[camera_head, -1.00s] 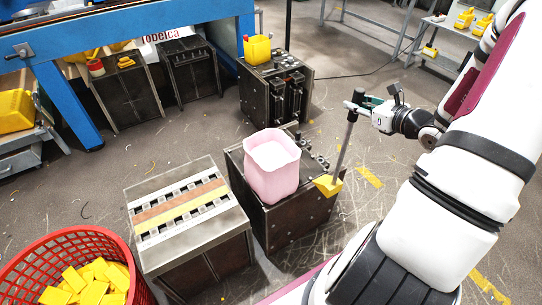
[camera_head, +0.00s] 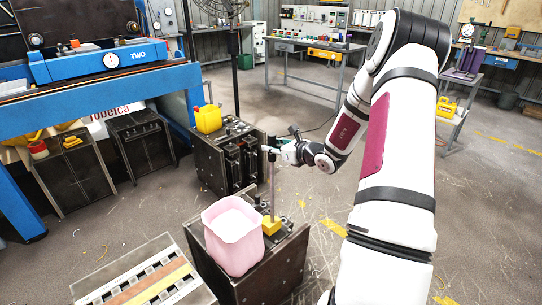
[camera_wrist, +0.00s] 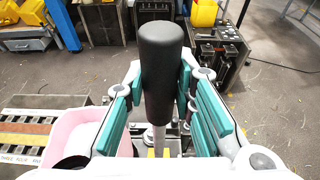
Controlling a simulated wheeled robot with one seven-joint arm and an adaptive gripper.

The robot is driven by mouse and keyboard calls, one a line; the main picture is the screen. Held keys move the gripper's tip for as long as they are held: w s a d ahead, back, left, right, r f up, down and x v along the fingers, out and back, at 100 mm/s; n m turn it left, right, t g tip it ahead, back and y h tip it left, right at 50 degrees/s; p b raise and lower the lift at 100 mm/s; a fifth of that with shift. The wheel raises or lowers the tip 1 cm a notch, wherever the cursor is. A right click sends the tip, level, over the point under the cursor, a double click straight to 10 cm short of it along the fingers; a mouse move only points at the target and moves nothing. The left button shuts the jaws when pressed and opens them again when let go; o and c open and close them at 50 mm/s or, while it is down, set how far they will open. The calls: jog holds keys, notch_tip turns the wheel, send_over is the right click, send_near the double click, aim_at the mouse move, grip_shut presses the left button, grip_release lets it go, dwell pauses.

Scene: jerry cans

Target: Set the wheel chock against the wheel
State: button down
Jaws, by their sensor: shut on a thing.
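The wheel chock (camera_head: 271,226) is a small yellow block at the bottom end of a grey rod. My gripper (camera_head: 271,153) is shut on the rod's upper end. In the wrist view the black grip of the chock's handle (camera_wrist: 160,65) stands between the green finger pads of my gripper (camera_wrist: 165,108). The rod is nearly upright. In the head view the chock appears over the top of a dark metal block, just right of a pink container. I cannot tell whether it touches the block. The chock is mostly hidden in the wrist view. I cannot make out a wheel.
The pink container (camera_head: 234,238) stands on the dark metal block (camera_head: 287,262). Another dark block (camera_head: 220,168) behind carries a yellow jerry can (camera_head: 208,118). A slotted metal block (camera_head: 120,275) is at front left. A blue machine frame (camera_head: 100,85) stands left. Open floor lies right.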

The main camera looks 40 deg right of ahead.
aim_at(275, 155)
jog(key=shift+w, duration=0.4)
jog(key=shift+f, duration=1.75)
jog(key=c, duration=1.6)
grip_release()
jog(key=shift+f, duration=0.1)
jog(key=shift+o, duration=1.2)
jog(key=shift+s, duration=0.1)
